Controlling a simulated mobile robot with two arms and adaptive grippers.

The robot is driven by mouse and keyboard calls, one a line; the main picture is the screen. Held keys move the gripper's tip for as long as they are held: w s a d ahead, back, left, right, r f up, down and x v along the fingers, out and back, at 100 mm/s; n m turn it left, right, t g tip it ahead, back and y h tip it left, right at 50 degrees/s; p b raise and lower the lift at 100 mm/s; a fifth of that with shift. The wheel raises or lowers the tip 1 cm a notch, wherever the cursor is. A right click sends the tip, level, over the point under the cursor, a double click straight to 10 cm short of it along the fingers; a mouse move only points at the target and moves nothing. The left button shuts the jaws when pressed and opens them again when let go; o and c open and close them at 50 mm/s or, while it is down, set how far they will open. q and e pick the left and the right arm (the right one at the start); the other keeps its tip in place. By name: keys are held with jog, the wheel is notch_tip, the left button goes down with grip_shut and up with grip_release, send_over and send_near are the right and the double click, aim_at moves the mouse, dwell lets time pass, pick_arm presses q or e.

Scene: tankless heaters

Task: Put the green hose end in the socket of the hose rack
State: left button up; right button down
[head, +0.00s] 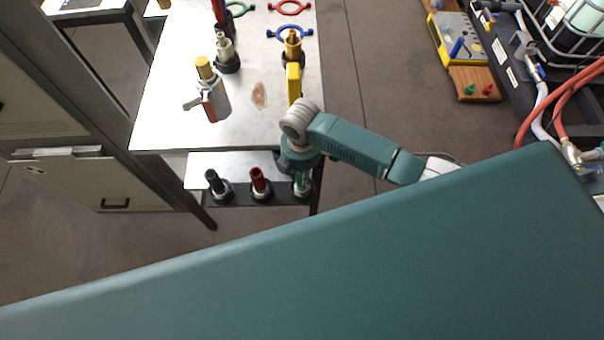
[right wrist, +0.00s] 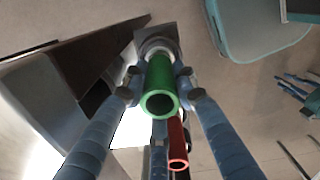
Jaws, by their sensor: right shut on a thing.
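The green hose end (head: 300,178) is a short green tube. It also shows in the right wrist view (right wrist: 161,88), open end toward the camera, between the two fingers of my right gripper (right wrist: 160,88). My right gripper is shut on it. The hose rack (head: 240,194) is a dark bar at the front of the table, with a black and a red hose end upright in its left and middle sockets. The green hose end is at the right socket (head: 303,190), lined up with its pale collar. How deep it sits cannot be told. My left gripper is not in view.
The red hose end (right wrist: 177,148) is close beside the green one in the wrist view; the black hose end (head: 213,182) is farther left. The white table (head: 165,100) carries fittings and a yellow-handled valve (head: 294,82). A cabinet (head: 95,180) stands left.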

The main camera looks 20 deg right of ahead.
jog(key=shift+f, duration=0.5)
jog(key=shift+f, duration=0.15)
jog(key=c, duration=1.4)
grip_release()
jog(key=shift+o, duration=0.2)
jog(key=shift+r, duration=0.5)
notch_tip(320, 180, up, 12)
jog(key=shift+f+b, duration=0.2)
jog(key=shift+b, duration=0.2)
